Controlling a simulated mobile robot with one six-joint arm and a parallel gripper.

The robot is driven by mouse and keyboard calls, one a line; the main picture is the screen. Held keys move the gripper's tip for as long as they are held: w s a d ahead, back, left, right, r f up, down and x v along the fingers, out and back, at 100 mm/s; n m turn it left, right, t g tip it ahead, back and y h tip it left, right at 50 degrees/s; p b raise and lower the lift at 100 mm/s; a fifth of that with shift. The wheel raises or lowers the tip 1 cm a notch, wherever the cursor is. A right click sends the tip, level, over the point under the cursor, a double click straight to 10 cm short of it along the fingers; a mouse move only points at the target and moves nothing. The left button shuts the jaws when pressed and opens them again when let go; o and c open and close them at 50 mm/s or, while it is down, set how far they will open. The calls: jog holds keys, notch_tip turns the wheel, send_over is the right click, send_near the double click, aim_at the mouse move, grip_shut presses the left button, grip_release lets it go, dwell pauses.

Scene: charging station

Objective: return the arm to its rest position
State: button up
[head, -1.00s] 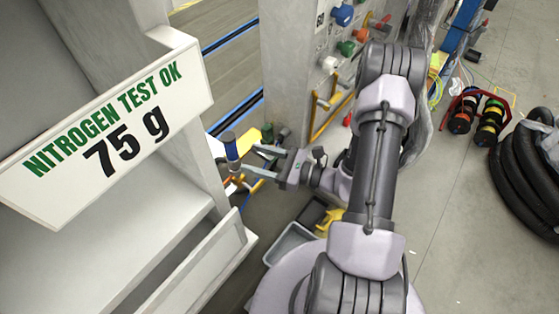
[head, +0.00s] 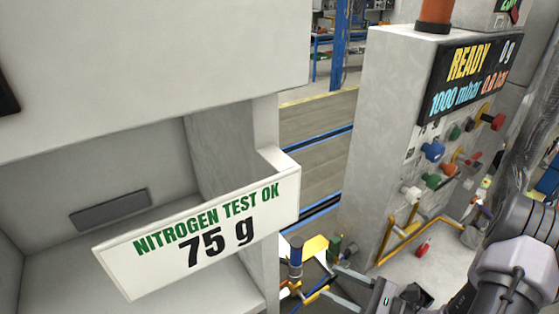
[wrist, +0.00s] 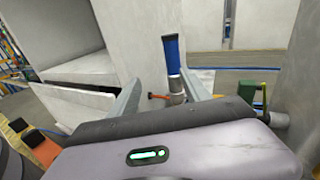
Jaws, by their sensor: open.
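My gripper (head: 331,281) shows at the bottom of the head view, its two grey fingers apart with nothing between them. A blue-handled fitting (head: 295,250) with a grey metal lower part stands upright just left of the fingertips. In the wrist view my gripper (wrist: 160,80) is open too. There the blue-handled fitting (wrist: 172,55) lies ahead, seen in the gap between the fingers; the exact distance is hard to tell. My upper arm fills the lower right of the head view. No rest position is marked in view.
A white cabinet with a "NITROGEN TEST OK 75 g" sign (head: 205,235) stands close on the left. A grey station with a "READY" display (head: 466,75), coloured valves and yellow pipes (head: 400,240) stands on the right. Open floor (head: 310,140) lies between them.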

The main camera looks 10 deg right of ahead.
jog(key=s+a+r+n+g+h, duration=0.5)
jog(key=s+a+r+n+g, duration=0.3)
jog(key=a+r+n+g, duration=0.55)
jog(key=s+d+r+n+t+h, duration=0.2)
jog(key=s+r+n+t+h, duration=0.1)
jog(key=r+n+t+h, duration=0.3)
jog(key=shift+s+r+n+t, duration=0.2)
jog(key=shift+r+n+t, duration=0.45)
jog(key=shift+r+n, duration=0.25)
